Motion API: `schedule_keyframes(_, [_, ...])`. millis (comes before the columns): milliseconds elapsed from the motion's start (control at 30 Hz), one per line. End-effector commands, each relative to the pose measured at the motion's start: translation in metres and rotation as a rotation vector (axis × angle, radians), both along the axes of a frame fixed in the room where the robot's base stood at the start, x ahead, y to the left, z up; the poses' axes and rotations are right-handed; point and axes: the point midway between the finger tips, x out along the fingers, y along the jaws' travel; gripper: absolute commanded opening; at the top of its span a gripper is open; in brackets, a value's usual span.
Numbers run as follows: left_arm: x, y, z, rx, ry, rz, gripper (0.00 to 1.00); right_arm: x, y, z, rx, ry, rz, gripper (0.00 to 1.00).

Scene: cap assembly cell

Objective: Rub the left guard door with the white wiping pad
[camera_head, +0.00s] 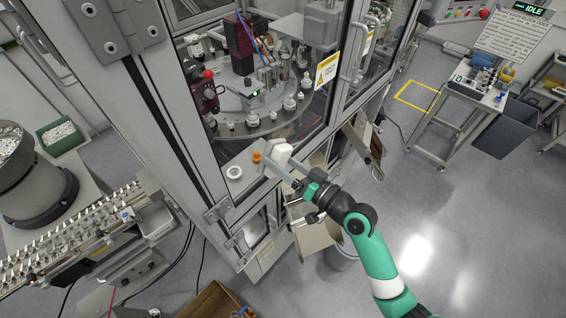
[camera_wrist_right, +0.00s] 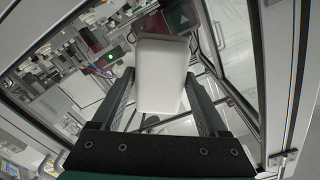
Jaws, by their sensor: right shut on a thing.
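My right gripper (camera_head: 279,168) is shut on the white wiping pad (camera_head: 282,154), holding it in front of the lower part of the left guard door (camera_head: 306,125). The door is a clear pane in a grey frame. In the right wrist view the pad (camera_wrist_right: 160,75) stands between the two dark fingers of the right gripper (camera_wrist_right: 160,100), with the pane and frame beyond it. I cannot tell whether the pad touches the pane. My left gripper is not in view.
A turntable (camera_head: 262,122) with several fixtures shows behind the pane. A yellow warning sign (camera_head: 327,70) is at the door's right side. Open floor (camera_head: 450,220) lies to the right.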

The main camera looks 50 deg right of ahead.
Motion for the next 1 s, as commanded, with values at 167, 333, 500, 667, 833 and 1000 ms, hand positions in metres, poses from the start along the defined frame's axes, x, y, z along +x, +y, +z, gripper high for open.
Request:
schedule_keyframes(167, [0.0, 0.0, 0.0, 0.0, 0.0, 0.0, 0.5, 0.004, 0.0, 0.0, 0.0, -0.001, 0.0, 0.32])
schedule_keyframes(333, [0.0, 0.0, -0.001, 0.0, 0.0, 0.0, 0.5, 0.007, 0.0, 0.001, 0.0, -0.001, 0.0, 0.32])
schedule_keyframes(500, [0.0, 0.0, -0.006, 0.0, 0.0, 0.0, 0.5, 0.007, -0.005, -0.002, 0.0, -0.001, -0.002, 0.32])
schedule_keyframes(667, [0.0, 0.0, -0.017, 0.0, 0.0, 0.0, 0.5, 0.006, -0.023, -0.002, -0.001, -0.003, -0.003, 0.32])
schedule_keyframes(833, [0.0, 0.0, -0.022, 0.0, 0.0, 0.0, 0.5, 0.006, -0.034, -0.001, 0.0, -0.002, 0.0, 0.32])
schedule_keyframes(1000, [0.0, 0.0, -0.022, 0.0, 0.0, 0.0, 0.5, 0.006, -0.035, 0.0, 0.0, -0.001, 0.0, 0.32])
